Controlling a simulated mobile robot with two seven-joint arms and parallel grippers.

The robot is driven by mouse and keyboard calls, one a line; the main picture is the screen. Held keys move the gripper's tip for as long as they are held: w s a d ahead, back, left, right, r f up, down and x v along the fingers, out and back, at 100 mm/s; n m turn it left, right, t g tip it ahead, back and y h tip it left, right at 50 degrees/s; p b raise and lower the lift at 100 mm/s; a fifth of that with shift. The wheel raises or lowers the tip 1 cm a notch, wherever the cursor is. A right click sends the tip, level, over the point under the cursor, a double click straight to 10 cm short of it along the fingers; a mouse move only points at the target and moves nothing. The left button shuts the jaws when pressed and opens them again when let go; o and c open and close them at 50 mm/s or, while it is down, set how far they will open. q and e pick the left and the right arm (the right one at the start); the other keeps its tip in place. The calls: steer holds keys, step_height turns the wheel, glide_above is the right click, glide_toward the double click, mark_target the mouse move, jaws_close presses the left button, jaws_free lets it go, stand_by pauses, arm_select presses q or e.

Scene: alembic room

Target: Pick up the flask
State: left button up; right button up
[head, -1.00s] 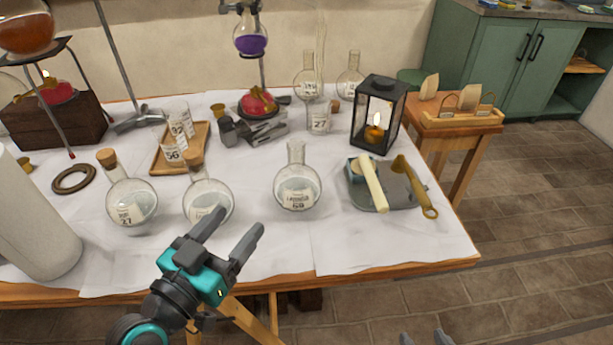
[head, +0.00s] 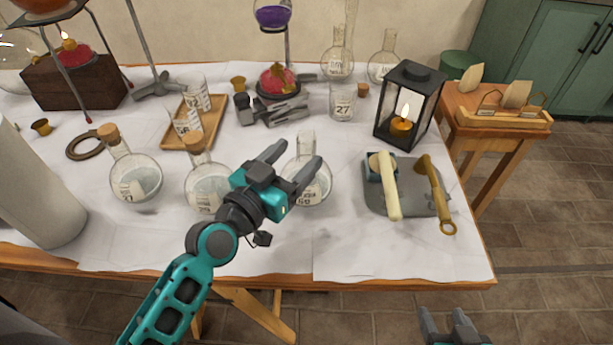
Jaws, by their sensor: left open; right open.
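Several round glass flasks stand on the white-covered table. An uncorked flask labelled 60 (head: 318,190) stands near the front middle, partly hidden behind my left gripper (head: 292,159). My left gripper is open, its fingers pointing away and right, over the flask's left side in the picture; I cannot tell whether it touches. A corked flask (head: 205,184) stands just left of it, partly behind my gripper. Another corked flask (head: 135,180) stands further left. Two more flasks (head: 337,62) (head: 384,65) stand at the back. My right gripper (head: 449,316) is open and empty, low in front of the table.
A lit lantern (head: 410,105) and a grey board (head: 408,196) with a pale stick and a brass tool are to the right. A wooden tray (head: 211,133) with beakers lies behind the corked flasks. The front middle of the table (head: 370,250) is clear.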

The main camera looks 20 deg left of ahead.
mark_target(312, 143)
arm_select(q)
steer(key=shift+x, duration=2.75)
steer(key=shift+d+f, duration=0.1)
steer(key=shift+d, duration=0.05)
jaws_close()
